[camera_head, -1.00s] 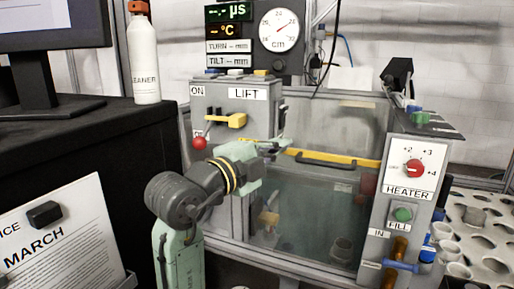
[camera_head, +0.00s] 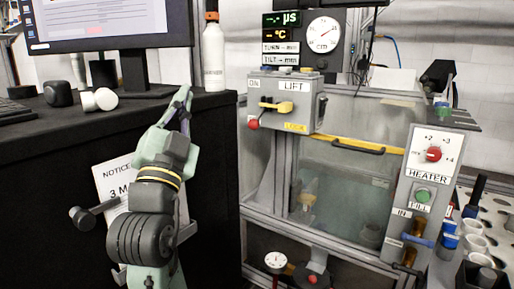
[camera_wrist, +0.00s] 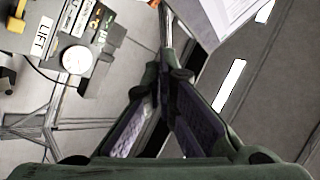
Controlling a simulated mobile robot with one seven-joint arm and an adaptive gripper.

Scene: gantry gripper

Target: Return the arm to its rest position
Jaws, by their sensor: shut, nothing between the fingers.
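My arm stands folded upright in front of the dark desk in the head view. My gripper (camera_head: 184,98) points up at the top of it, beside the desk's right end. It also shows in the wrist view (camera_wrist: 163,72), where its two fingers meet at the tips. It is shut and holds nothing. It is apart from the lift panel (camera_head: 285,98), which stands to its right.
The desk (camera_head: 60,160) bears a monitor (camera_head: 110,22) and a white bottle (camera_head: 213,58). A notice (camera_head: 112,182) is partly hidden behind my arm. Right of my arm stands a tank with a yellow-edged lid (camera_head: 350,145) and a heater panel (camera_head: 432,160).

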